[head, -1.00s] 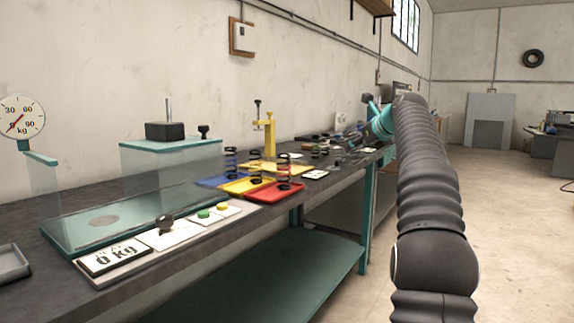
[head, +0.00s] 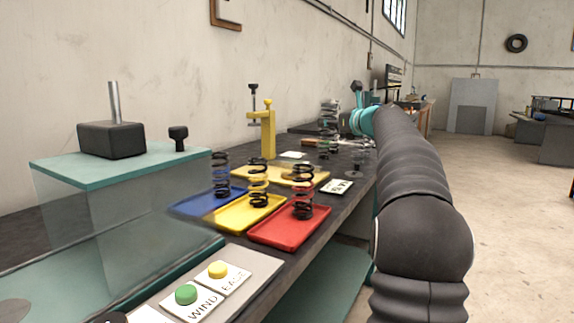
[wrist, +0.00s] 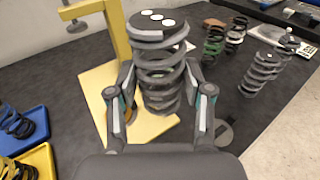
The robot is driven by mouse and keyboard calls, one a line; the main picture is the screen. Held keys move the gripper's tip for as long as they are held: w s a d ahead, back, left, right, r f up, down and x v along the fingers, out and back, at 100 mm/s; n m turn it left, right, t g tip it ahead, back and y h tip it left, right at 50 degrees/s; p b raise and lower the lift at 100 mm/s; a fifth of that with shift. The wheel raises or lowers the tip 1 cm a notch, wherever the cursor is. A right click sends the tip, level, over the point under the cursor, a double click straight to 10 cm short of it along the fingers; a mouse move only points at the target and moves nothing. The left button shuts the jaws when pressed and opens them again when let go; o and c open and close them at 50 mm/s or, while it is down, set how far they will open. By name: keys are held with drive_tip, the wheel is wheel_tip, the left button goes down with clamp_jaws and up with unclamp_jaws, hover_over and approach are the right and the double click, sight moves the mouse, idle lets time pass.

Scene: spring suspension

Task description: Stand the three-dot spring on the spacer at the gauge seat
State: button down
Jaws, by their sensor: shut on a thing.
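In the wrist view my gripper (wrist: 160,90) is shut on a grey coil spring (wrist: 158,62), one finger on each side. The spring's dark top cap carries three white dots. It stands roughly upright before the camera, over the yellow gauge base (wrist: 98,92); its lower end is partly hidden, and I cannot tell whether it touches anything. A brownish edge shows behind the left finger; I cannot tell whether it is the spacer. The head view shows the yellow gauge (head: 268,135), with its post and screw, on the bench.
Blue (head: 190,203), yellow (head: 226,220) and red (head: 268,232) trays, with springs in them, lie before the gauge. Several loose springs, including a green one (wrist: 213,45), stand right of the gauge in the wrist view. A clear box with a teal lid (head: 70,168) stands left.

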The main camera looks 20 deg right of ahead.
drive_tip(key=w+a+f, duration=0.1)
drive_tip(key=a+f, duration=0.1)
drive_tip(key=a, duration=0.1)
drive_tip(key=w+a+f, duration=0.2)
drive_tip(key=a, duration=0.1)
drive_tip(key=w+a+f, duration=0.1)
drive_tip(key=a+f, duration=0.1)
drive_tip(key=a, duration=0.2)
drive_tip(key=shift+w+f+b, duration=0.2)
drive_tip(key=shift+b, duration=0.2)
drive_tip(key=shift+f+b, duration=0.85)
drive_tip(key=shift+f, duration=1.15)
drive_tip(key=shift+f, duration=0.15)
drive_tip(key=shift+c, duration=2.3)
unclamp_jaws()
drive_tip(key=s, duration=0.4)
drive_tip(key=s+r+b, duration=0.1)
drive_tip(key=s, duration=0.3)
drive_tip(key=s+d, duration=0.1)
drive_tip(key=s, duration=0.2)
drive_tip(key=shift+s+r, duration=0.35)
drive_tip(key=shift+s, duration=0.05)
